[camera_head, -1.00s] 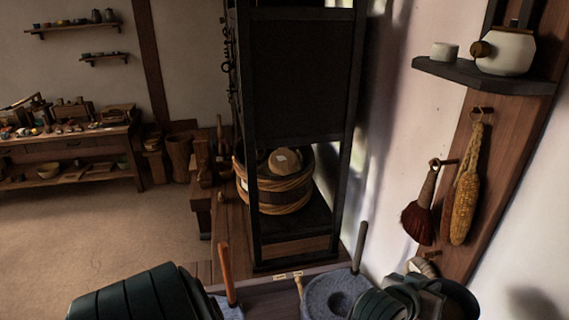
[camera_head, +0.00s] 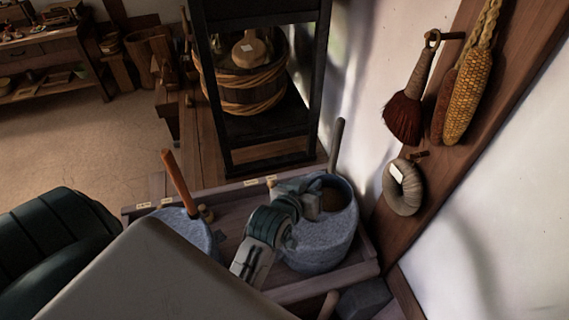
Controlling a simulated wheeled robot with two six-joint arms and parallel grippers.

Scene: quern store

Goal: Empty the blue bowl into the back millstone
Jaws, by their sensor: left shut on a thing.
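A blue-grey speckled millstone (camera_head: 322,250) with a grey upright handle stands at the right of a wooden tray (camera_head: 318,286). A second millstone (camera_head: 190,232) with an orange handle stands to its left, partly hidden by my arm. My left gripper (camera_head: 314,204) is at the top of the right millstone and is shut on the blue bowl. The bowl hardly shows there, and its tilt cannot be made out. Brown material shows in a round hollow beside the fingers; I cannot tell whether it lies in bowl or stone. My right gripper is out of view.
A dark rack with a rope-bound wooden tub (camera_head: 245,85) stands behind the tray. A corn cob (camera_head: 467,95), a red brush (camera_head: 404,115) and a rope ring (camera_head: 403,190) hang on the right wall. Small labels lie along the tray's back edge.

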